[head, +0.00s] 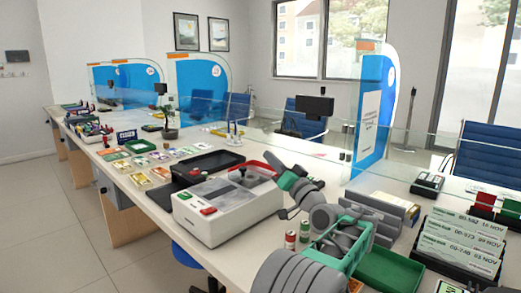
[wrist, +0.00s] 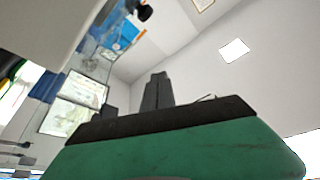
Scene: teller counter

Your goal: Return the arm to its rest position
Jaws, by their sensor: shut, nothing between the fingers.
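My gripper (wrist: 158,76) shows in the wrist view with its two dark fingers together and nothing between them. They stand above the dark edge and green body of the hand, against the wall and ceiling. In the head view my gripper (head: 271,158) is at the far end of my grey and green arm. The arm rises from the lower right over the counter (head: 232,256), with its hand tilted up and to the left. The fingers are small there. My arm hides part of the counter behind it.
A grey machine with red and green buttons (head: 206,211) stands left of my arm. Small rolls (head: 290,239) and a green tray (head: 389,272) are close to my arm. A clear glass screen (head: 430,150) crosses the counter.

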